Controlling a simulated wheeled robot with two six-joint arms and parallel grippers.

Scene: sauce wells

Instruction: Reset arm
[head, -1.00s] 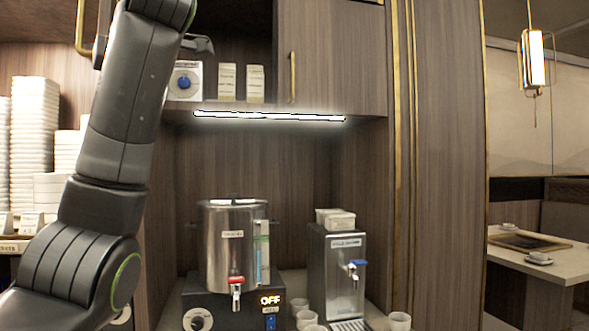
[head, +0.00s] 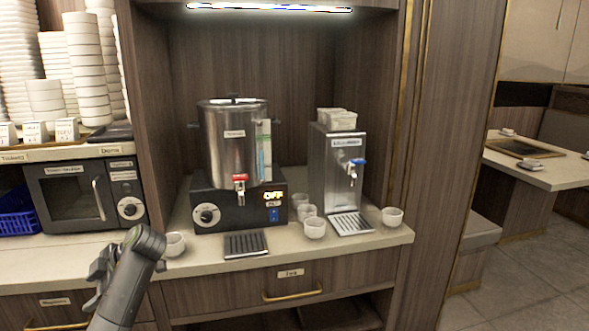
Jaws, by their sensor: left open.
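My left arm comes in from the bottom left in the head view. My left gripper (head: 98,272) shows small at the lower left, in front of the counter's front edge and drawers. It is open, and I see nothing held in it. Part of it is hidden behind my own dark arm link. My right gripper is not in view.
A steel urn (head: 228,145) on a black base reading OFF and a steel dispenser (head: 333,180) stand on the counter (head: 190,262). Several white cups stand around them, one (head: 174,244) close to my arm. A microwave (head: 72,200) and stacked white bowls (head: 88,65) are at left.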

